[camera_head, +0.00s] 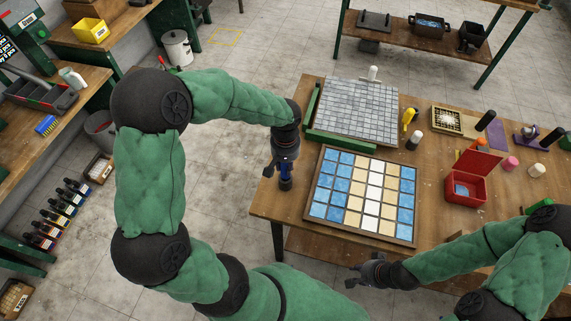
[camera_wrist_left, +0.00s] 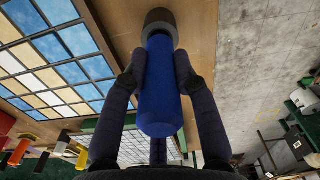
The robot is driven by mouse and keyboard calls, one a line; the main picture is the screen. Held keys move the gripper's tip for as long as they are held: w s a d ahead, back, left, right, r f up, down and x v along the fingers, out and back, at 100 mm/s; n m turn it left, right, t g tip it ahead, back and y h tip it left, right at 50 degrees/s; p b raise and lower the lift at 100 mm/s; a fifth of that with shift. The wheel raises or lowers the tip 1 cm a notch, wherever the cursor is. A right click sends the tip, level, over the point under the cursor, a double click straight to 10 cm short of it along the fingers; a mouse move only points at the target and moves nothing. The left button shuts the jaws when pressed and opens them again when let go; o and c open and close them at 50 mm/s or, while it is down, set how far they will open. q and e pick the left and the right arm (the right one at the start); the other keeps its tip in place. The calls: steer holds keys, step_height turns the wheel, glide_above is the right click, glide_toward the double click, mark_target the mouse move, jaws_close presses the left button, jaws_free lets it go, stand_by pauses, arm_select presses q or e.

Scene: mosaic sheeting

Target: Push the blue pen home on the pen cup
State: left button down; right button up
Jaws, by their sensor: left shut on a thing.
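The blue pen (camera_wrist_left: 160,95) is a thick blue cylinder between the fingers of my left gripper (camera_wrist_left: 160,68) in the left wrist view. Its far end meets a short dark grey round piece (camera_wrist_left: 160,20), which looks like the pen cup. How deep the pen sits in it is hidden. In the head view my left gripper (camera_head: 286,172) points down at the table's left edge, shut on the pen, which mostly hides behind the fingers. My right gripper (camera_head: 357,276) is empty in front of the table, its fingers apart.
A framed tile panel (camera_head: 313,215) lies just right of my left gripper. A grey mosaic sheet (camera_head: 358,108) lies behind it. A red open box (camera_head: 466,189) and several small bottles stand to the right. The wooden table (camera_head: 268,200) is bare around the left gripper.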

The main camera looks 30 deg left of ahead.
arm_select(q)
steer(key=shift+f, duration=0.2)
steer(key=c, duration=0.9)
jaws_free()
step_height(320, 180, up, 12)
